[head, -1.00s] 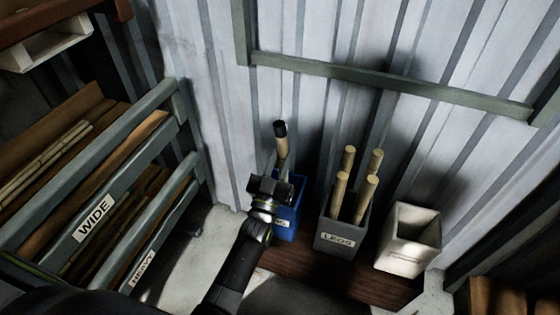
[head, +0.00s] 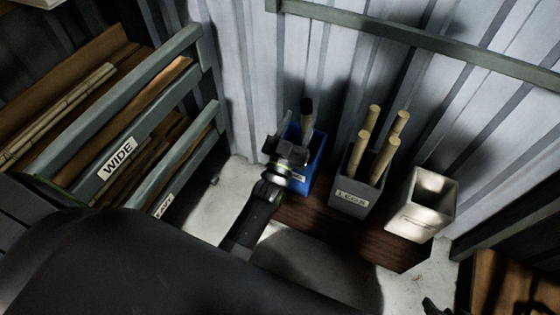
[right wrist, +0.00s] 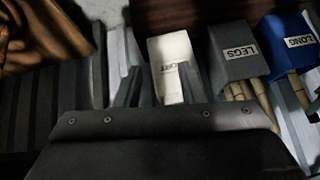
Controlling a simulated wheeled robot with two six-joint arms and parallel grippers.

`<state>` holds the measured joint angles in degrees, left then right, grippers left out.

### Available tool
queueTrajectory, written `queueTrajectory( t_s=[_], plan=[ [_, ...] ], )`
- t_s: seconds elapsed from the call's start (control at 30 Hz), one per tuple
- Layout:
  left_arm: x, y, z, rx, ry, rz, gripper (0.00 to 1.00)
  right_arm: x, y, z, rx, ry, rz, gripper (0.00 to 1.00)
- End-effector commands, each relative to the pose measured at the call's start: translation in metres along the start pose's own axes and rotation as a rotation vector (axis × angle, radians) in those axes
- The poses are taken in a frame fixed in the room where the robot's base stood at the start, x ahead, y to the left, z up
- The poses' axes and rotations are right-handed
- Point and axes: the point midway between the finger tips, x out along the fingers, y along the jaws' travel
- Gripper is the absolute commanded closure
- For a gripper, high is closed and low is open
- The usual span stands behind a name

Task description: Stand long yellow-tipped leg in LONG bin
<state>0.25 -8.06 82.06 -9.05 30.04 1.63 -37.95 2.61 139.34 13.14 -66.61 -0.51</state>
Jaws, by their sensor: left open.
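The blue LONG bin (head: 318,165) stands by the corrugated wall, partly hidden by my left arm. Its LONG label (right wrist: 299,41) reads upside down in the right wrist view. A pale leg with a dark upper end (head: 307,112) stands nearly upright at the blue bin; its lower part is hidden, and no yellow tip shows. My left gripper (head: 288,143) is open at the bin's near left side, close to the leg in the picture. My right gripper (right wrist: 160,88) has its fingers apart with nothing visible between them, pointing towards the white bin.
A grey LEGS bin (head: 350,195) holding several pale legs stands right of the blue bin. A white bin (head: 410,222) stands further right. All are on a dark wooden board (head: 315,222). A rack labelled WIDE (head: 118,158) fills the left side.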

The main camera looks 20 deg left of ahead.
Motion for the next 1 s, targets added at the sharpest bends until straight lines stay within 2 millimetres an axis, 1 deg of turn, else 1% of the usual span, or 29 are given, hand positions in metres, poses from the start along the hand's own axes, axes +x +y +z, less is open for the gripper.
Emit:
queueTrajectory(
  t_s=[0.03, 0.1, 0.17, 0.2, 0.27, 0.4, 0.53, 0.7, 0.83, 1.0],
  plan=[
    [-0.011, 0.0, 0.0, -0.001, -0.005, -0.002, 0.5, -0.003, -0.001, 0.009, 0.006, -0.046, -0.007, 0.64],
    [-0.025, -0.001, 0.0, 0.0, -0.005, -0.002, 0.5, -0.005, -0.003, 0.023, 0.012, -0.114, -0.016, 0.64],
    [-0.036, 0.0, -0.001, -0.001, -0.004, -0.002, 0.5, -0.008, -0.005, 0.034, 0.017, -0.172, -0.025, 0.64],
    [-0.048, -0.001, 0.0, -0.001, -0.006, -0.002, 0.5, -0.009, -0.005, 0.039, 0.02, -0.197, -0.028, 0.64],
    [-0.063, 0.0, 0.0, -0.001, -0.006, -0.002, 0.5, -0.011, -0.006, 0.047, 0.023, -0.237, -0.033, 0.64],
    [-0.096, 0.0, -0.001, -0.001, -0.005, -0.002, 0.5, -0.008, -0.004, 0.049, 0.025, -0.251, -0.025, 0.64],
    [-0.122, 0.0, 0.0, -0.001, -0.003, -0.001, 0.5, -0.006, -0.003, 0.051, 0.025, -0.257, -0.02, 0.64],
    [-0.141, 0.0, 0.0, 0.0, -0.001, 0.0, 0.5, -0.005, -0.002, 0.051, 0.026, -0.26, -0.017, 0.64],
    [-0.147, 0.0, -0.001, 0.0, 0.001, 0.0, 0.5, -0.005, -0.002, 0.052, 0.026, -0.261, -0.016, 0.64],
    [-0.148, 0.0, 0.0, 0.0, 0.002, 0.0, 0.5, -0.005, -0.002, 0.052, 0.025, -0.261, -0.016, 0.64]
  ],
)
